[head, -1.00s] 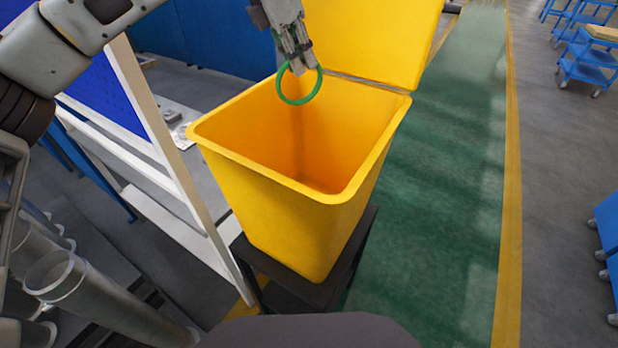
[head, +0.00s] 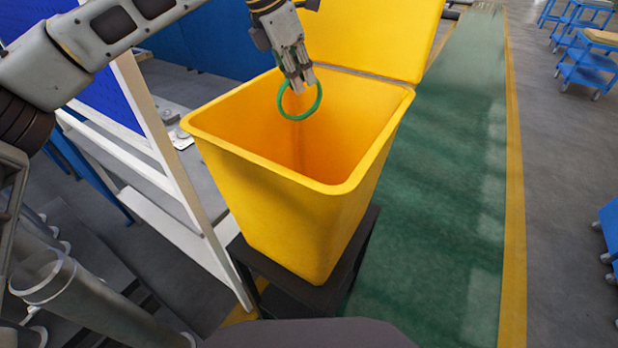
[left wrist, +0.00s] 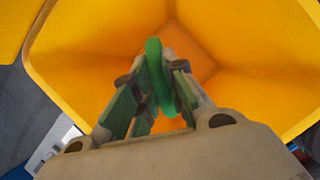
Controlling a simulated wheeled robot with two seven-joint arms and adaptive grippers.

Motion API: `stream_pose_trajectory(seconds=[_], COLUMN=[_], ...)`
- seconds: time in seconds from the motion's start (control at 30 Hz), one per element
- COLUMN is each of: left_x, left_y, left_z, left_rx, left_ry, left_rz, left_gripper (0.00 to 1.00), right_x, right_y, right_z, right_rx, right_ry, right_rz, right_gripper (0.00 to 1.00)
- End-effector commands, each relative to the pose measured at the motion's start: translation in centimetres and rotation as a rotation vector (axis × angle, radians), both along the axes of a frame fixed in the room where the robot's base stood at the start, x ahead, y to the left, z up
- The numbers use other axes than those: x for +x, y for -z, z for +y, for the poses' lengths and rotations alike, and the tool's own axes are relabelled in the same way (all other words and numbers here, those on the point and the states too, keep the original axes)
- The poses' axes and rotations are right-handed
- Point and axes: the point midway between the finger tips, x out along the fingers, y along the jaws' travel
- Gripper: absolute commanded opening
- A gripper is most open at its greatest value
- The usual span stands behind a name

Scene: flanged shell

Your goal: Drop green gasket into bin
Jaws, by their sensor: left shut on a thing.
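The green gasket (head: 283,108) is a thin ring hanging from my left gripper (head: 299,84) in the head view. The left gripper is shut on the gasket's upper part and points down over the mouth of the yellow bin (head: 290,225). In the left wrist view the gasket (left wrist: 157,75) stands edge-on between the fingers of the gripper (left wrist: 160,95), with the bin's inside (left wrist: 255,95) behind it. The bin looks empty where its inside shows. Its lid (head: 375,35) stands open at the back. My right gripper is not in view.
The bin sits on a dark stand (head: 310,292). A white frame (head: 180,180) with a blue panel stands close on its left. Grey pipes (head: 95,300) lie at the lower left. A green walkway (head: 450,200) on the right is clear, with blue carts (head: 590,65) beyond.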

Motion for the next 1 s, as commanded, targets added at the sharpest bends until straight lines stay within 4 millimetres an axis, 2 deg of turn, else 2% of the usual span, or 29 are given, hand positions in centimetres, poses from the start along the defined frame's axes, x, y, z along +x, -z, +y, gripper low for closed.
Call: stream_pose_trajectory(seconds=[0.3, 0.33, 0.53, 1.0], left_x=[0.00, 0.00, 0.00, -0.07], left_y=[0.04, 0.03, 0.03, -0.45], left_z=[-0.01, 0.00, 0.00, 0.16], left_rx=[-0.001, -0.001, -0.001, 0.000], left_ry=[0.000, 0.000, 0.000, 0.000], left_rz=[0.000, 0.000, 0.000, -0.001], left_gripper=[0.00, 0.15, 0.39, 0.39], right_x=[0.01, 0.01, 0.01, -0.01], right_y=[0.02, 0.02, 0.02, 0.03], right_z=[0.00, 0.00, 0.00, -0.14], right_rx=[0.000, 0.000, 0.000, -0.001], right_ry=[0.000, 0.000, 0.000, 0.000], right_rz=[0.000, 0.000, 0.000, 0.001], right_gripper=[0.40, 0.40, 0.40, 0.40])
